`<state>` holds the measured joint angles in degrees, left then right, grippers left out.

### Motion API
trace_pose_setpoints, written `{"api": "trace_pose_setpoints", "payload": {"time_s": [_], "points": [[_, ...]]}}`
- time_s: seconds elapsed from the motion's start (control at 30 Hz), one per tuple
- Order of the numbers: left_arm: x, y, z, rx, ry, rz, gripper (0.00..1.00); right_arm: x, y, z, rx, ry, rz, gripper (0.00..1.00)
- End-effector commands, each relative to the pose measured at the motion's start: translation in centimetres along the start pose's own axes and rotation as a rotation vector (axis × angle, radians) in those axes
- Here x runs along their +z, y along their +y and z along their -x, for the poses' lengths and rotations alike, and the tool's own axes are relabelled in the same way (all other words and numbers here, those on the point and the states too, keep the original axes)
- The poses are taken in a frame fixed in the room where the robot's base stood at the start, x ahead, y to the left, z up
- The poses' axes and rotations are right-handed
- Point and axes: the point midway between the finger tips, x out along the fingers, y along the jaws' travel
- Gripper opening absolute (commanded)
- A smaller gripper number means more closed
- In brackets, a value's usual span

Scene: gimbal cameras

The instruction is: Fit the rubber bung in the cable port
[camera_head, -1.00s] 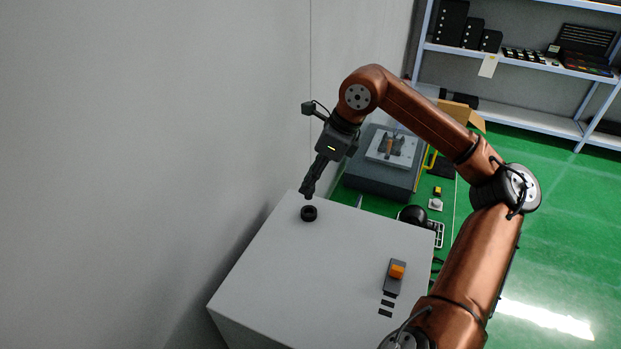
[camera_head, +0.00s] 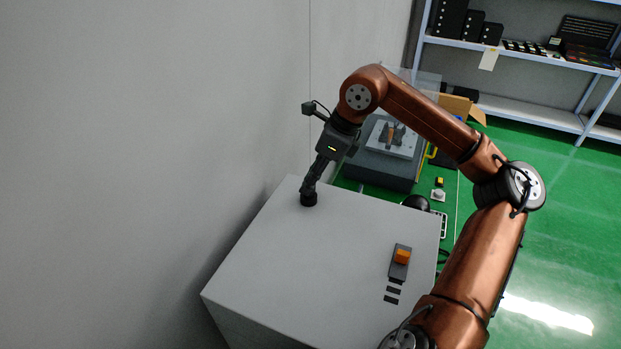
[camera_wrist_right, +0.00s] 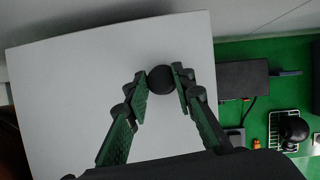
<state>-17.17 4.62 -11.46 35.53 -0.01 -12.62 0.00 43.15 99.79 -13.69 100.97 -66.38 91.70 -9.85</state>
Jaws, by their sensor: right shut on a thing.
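The grey cabinet (camera_head: 325,255) has the cable port at its far left corner, where a dark round shape (camera_head: 308,200) shows at the tips of my right gripper (camera_head: 308,192). In the right wrist view, my right gripper (camera_wrist_right: 161,84) is shut on the black round rubber bung (camera_wrist_right: 161,78), with a finger on each side of it. The bung and fingers cover the port, so I cannot tell how deep the bung sits. My left gripper is not in view.
An orange switch (camera_head: 402,257) on a dark base stands on the cabinet top at right. A plain wall (camera_head: 150,130) rises close on the left. A grey machine (camera_head: 378,165) stands behind, and shelves (camera_head: 530,60) at the far right. The middle of the cabinet top is clear.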

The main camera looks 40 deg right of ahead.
Motion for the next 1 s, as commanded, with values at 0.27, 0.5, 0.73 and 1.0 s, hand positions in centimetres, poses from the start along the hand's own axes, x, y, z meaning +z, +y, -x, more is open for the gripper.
{"api": "trace_pose_setpoints", "payload": {"time_s": [0.27,0.5,0.73,1.0], "points": [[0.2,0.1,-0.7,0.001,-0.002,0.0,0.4,-0.3,0.0,-0.7,0.0,0.0,0.0,0.07],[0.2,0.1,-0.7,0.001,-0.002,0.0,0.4,-0.3,0.0,-0.6,0.0,0.0,0.0,0.07],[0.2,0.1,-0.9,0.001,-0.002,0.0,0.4,-0.4,0.0,-0.9,0.0,0.0,0.0,0.07],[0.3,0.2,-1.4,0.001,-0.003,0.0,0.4,-0.6,0.0,-1.5,0.001,0.001,0.0,0.07]]}}
